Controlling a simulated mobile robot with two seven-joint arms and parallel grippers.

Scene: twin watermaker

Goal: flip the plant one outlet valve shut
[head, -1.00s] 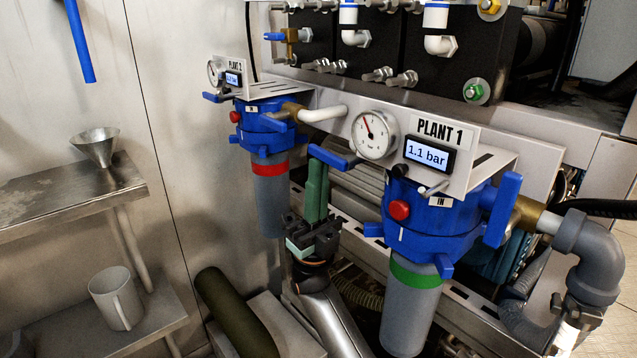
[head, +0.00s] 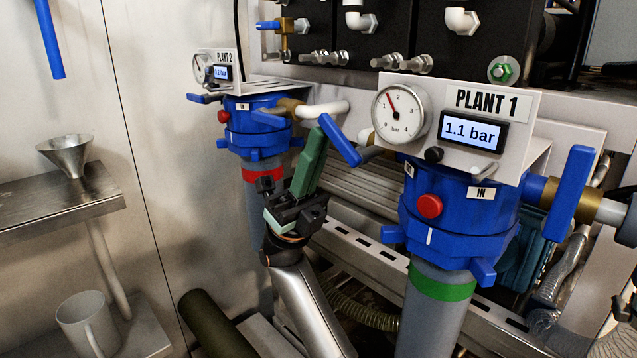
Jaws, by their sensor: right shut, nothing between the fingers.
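The plant one unit is a blue filter head (head: 455,225) under a PLANT 1 plate. Another blue lever (head: 570,193) on the right stands nearly upright. My left gripper is not in view.
The gauge (head: 398,113) and the 1.1 bar display (head: 472,132) sit above the head. The plant two unit (head: 253,138) stands behind, left of my gripper. A steel shelf (head: 60,212) with a funnel (head: 66,154) and a mug (head: 88,325) are at the left.

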